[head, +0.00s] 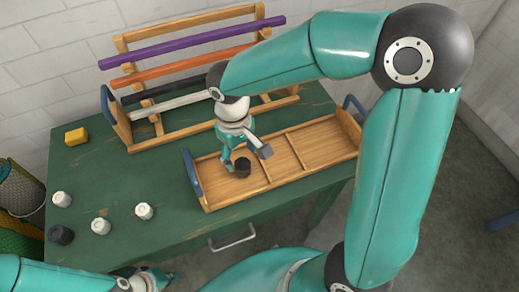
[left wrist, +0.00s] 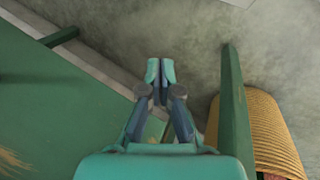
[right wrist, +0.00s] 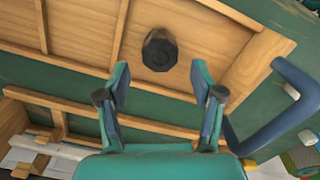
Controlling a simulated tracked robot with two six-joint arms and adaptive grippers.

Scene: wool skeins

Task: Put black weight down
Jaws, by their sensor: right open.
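A black weight (head: 243,168) stands in the left compartment of the wooden tray (head: 230,198). In the right wrist view the same black weight (right wrist: 159,51) sits on the tray floor, beyond the fingertips and centred between them. My right gripper (head: 247,160) is open over that compartment, its fingers apart and clear of the weight in the right wrist view (right wrist: 160,83). A second black weight (head: 61,235) stands on the green table at the front left. My left gripper (head: 155,280) is low at the table's front edge; its fingers are together and empty in the left wrist view (left wrist: 160,72).
Three white weights (head: 101,226) stand on the table's left side. A yellow block (head: 76,137) lies at the back left. Behind the tray stands a wooden rack (head: 122,128) with purple, orange, black and white bars. The tray has blue end handles (head: 192,172). Its other compartments look empty.

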